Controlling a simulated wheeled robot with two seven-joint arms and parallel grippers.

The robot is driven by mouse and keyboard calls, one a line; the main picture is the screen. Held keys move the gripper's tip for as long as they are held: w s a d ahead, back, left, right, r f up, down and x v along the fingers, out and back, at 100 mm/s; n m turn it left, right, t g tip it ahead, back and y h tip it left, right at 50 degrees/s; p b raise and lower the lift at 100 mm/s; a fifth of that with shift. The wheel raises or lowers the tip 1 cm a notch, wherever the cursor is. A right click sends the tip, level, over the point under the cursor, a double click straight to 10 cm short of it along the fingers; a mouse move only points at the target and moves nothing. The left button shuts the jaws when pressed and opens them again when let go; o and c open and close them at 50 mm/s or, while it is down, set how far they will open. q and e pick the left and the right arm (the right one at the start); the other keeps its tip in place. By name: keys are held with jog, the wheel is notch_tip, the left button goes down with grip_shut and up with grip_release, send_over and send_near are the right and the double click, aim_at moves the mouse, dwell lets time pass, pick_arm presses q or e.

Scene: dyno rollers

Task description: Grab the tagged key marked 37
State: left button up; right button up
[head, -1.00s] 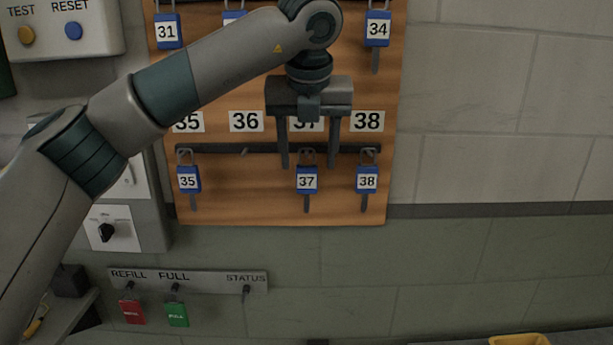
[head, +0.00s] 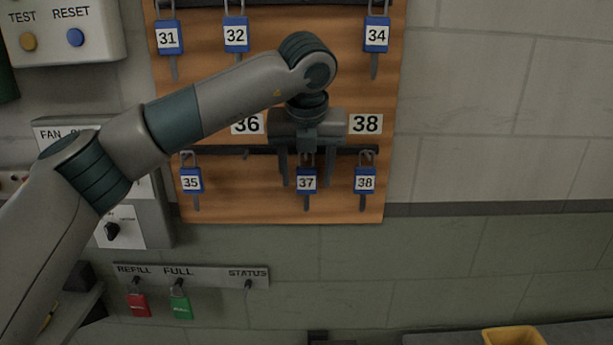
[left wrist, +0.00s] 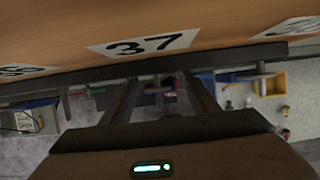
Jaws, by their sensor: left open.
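The tagged key 37 (head: 306,182) has a blue tag with a white label and hangs by its loop from the lower rail of the wooden key board, its shank pointing down. My left gripper (head: 307,185) is open in front of the board. Its two fingers point down, one on each side of tag 37, with gaps showing beside the tag. In the left wrist view the board label 37 (left wrist: 144,45) shows above the fingers (left wrist: 160,95). A dark, partly hidden shape lies between them, and contact cannot be made out. My right gripper is not in view.
Tagged key 38 (head: 365,181) hangs close to the right of the gripper, and tagged key 35 (head: 191,182) hangs farther left. The lower rail (head: 225,151) runs behind the fingers. A red tag (head: 139,304) and a green tag (head: 181,306) hang below. The wall right of the board is clear.

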pick_arm(q)
jog(key=c, duration=1.1)
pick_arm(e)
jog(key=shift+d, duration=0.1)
pick_arm(q)
jog(key=shift+r, duration=0.1)
jog(key=shift+c, duration=0.2)
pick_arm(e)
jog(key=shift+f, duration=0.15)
